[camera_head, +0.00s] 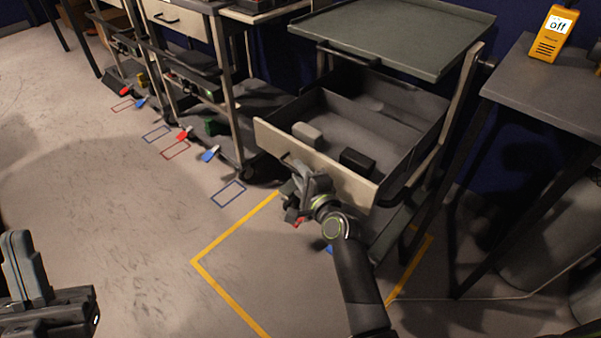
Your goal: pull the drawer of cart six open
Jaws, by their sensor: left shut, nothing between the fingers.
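The cart (400,38) stands right of centre, with a grey top tray. Its drawer (335,168) is pulled well out and has a cream front. A light grey block (307,134) and a black block (357,161) lie inside. My left gripper (18,265) is shut and empty at the lower left, away from the cart. No cart number is readable.
Other carts (205,75) stand in a row to the upper left. Yellow tape (228,293) marks the floor around the cart. The floor at left is clear.

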